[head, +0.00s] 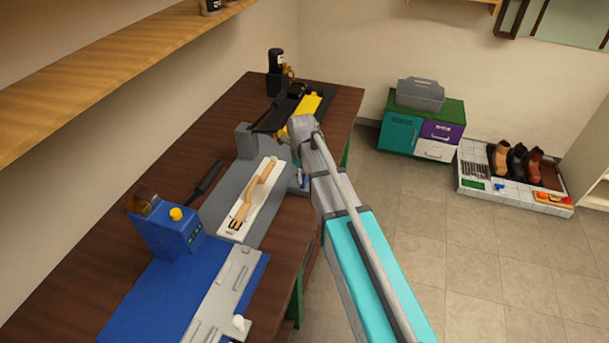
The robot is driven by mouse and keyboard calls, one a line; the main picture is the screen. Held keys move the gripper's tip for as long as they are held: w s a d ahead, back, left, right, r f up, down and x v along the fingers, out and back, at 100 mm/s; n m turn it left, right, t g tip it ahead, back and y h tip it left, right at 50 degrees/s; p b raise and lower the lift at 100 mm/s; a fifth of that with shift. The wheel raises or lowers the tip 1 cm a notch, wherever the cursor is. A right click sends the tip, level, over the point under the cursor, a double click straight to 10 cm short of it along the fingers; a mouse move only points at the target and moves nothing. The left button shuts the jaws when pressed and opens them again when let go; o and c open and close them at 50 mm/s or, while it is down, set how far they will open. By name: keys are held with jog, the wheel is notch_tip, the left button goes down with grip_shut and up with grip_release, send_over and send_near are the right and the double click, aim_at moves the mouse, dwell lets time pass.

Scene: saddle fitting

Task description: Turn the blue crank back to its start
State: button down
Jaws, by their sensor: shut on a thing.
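A small blue part (302,180), which looks like a bit of the blue crank, shows just left of my arm at the right side of the grey fixture (248,205). The rest of it is hidden by my arm, so its angle cannot be read. A long white holder (238,227) with a tan, saddle-like piece (262,186) lies on the fixture. My arm reaches up from the bottom right to a grey joint over the table's right edge. My gripper cannot be made out; my arm seems to cover it.
A blue machine with a yellow knob (176,214) stands on the brown table (150,190). A black device with a yellow plate (309,104) and a dark bottle (275,70) are farther back. A wooden shelf (90,65) overhangs the left.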

jog(key=shift+w+a+m, duration=0.15)
jog(key=shift+a+m, duration=0.05)
jog(key=shift+m, duration=0.2)
jog(key=shift+c, duration=2.2)
grip_release()
jog(key=shift+d, duration=0.1)
